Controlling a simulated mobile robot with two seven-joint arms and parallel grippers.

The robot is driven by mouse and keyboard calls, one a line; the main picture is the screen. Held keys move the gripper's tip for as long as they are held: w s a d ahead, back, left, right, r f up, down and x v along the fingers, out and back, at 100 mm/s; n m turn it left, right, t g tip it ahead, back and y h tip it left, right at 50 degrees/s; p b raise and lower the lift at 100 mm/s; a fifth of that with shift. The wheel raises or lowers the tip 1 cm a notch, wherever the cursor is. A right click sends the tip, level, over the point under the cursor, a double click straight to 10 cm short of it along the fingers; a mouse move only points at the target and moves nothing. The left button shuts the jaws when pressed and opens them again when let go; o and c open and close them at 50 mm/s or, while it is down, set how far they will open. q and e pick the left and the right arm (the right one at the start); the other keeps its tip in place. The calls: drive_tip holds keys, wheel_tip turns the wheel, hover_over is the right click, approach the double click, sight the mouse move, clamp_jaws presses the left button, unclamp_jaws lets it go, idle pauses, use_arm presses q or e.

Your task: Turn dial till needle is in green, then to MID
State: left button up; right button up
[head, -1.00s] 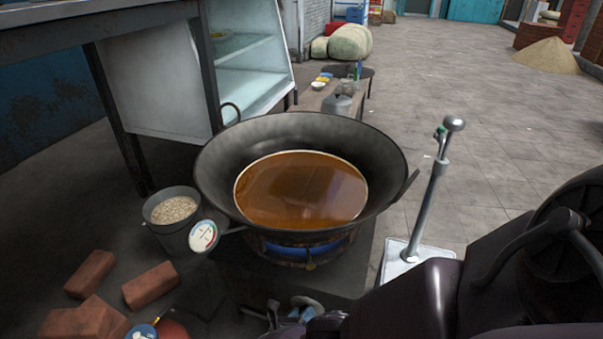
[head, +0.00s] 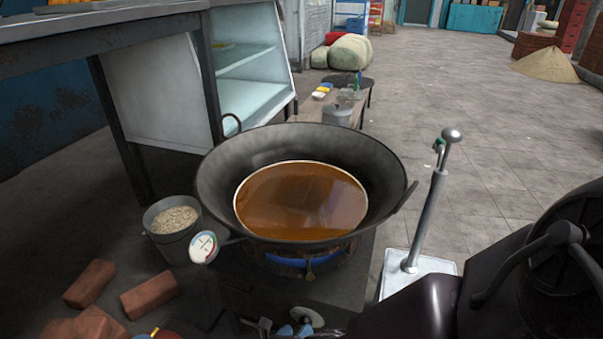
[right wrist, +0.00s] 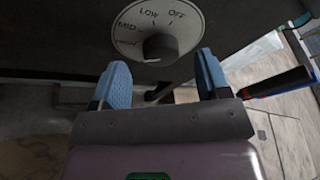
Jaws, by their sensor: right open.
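The dial (right wrist: 160,46) is in the right wrist view, a dark grey knob on a white round face marked LOW, OFF and MID, on a dark panel. Its exact setting is hard to read. My right gripper (right wrist: 163,78) is open and empty, its blue fingers just short of the knob on either side. In the head view, the blue fingertips of my right gripper (head: 295,331) show at the bottom edge. The round white gauge (head: 204,247) sticks out at the left of the wok; its needle is too small to read. My left gripper is out of view.
A large black wok (head: 225,185) with brown liquid (head: 300,200) stands over a burner with blue flame. A bucket of grain (head: 172,228) and loose bricks (head: 148,295) are to the left. A metal lever post (head: 428,215) stands at the right.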

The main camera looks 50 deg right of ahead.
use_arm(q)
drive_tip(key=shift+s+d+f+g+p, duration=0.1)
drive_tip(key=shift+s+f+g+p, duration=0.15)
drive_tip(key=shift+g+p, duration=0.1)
use_arm(e)
drive_tip(key=v, duration=0.8)
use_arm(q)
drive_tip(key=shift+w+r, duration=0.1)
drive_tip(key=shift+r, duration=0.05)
